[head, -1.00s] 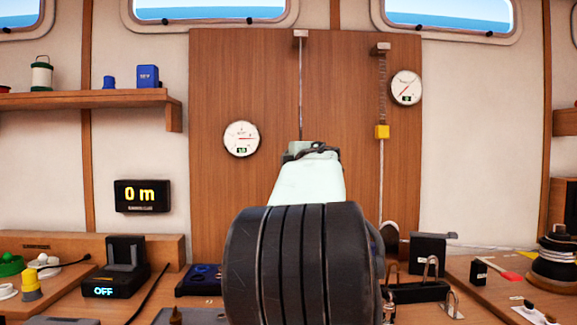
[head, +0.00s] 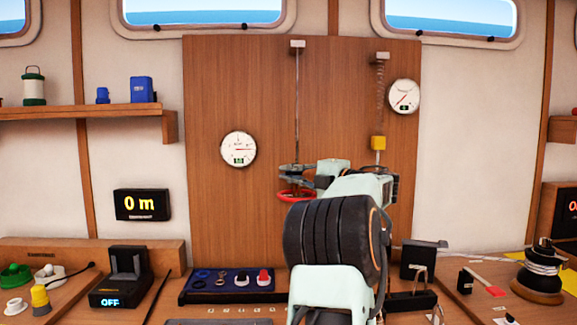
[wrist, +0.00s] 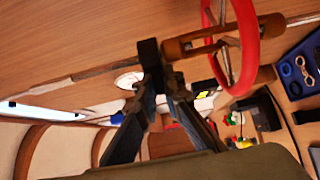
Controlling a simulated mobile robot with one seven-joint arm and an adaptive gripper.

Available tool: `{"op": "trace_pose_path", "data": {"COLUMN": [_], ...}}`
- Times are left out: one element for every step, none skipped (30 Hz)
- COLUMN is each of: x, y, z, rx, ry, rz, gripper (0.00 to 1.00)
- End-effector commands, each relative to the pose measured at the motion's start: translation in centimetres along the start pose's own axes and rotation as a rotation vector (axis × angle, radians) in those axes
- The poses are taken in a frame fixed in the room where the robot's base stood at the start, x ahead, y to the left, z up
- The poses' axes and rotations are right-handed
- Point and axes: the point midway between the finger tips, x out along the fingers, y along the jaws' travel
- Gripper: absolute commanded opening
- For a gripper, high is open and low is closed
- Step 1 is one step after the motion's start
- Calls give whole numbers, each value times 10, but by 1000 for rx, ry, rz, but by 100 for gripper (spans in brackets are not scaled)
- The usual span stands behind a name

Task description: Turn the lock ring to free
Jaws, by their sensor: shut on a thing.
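A bronze shaft (wrist: 215,40) with a wider collar, which looks like the lock ring (wrist: 173,49), carries a red spoked wheel (wrist: 248,60). In the head view the red wheel (head: 294,196) hangs below a thin vertical rod (head: 299,105) in front of the wooden panel. My gripper (head: 291,173) reaches in from the right just above the wheel. In the wrist view my gripper (wrist: 152,68) has its dark fingertips closed together at the collar's end, beside the rod. The fingers hide the exact contact and any markings there.
A yellow block (head: 378,143) hangs on a second line at right, near a dial (head: 404,96). Another dial (head: 238,149) is on the panel's left. A blue tray (head: 228,284) of small rings and caps lies on the bench below. A black dock (head: 122,279) reads OFF.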

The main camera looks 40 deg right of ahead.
Motion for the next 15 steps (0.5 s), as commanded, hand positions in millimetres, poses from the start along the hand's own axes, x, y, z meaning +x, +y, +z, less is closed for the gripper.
{"op": "trace_pose_path", "data": {"x": [0,0,0,0,0,0,0,0,0,0,0,0,0,0,0], "y": [3,3,3,3,2,2,2,2,2,2,2,2,2,2,2], "z": [0,0,0,0,0,0,0,0,-1,-1,-1,-1,-1,-1,-1], "rx": [-1,-1,-1,-1,-1,-1,-2,-2,-2,-2,-2,-2,-2,-2,-1], "ry": [4,7,10,12,13,14,15,15,15,15,15,15,15,15,15], "rz": [4,4,4,5,5,5,5,5,5,5,5,5,5,5,5], "gripper": [0,0,0,0,0,0,0,0,0,0,0,0,0,0,9]}}
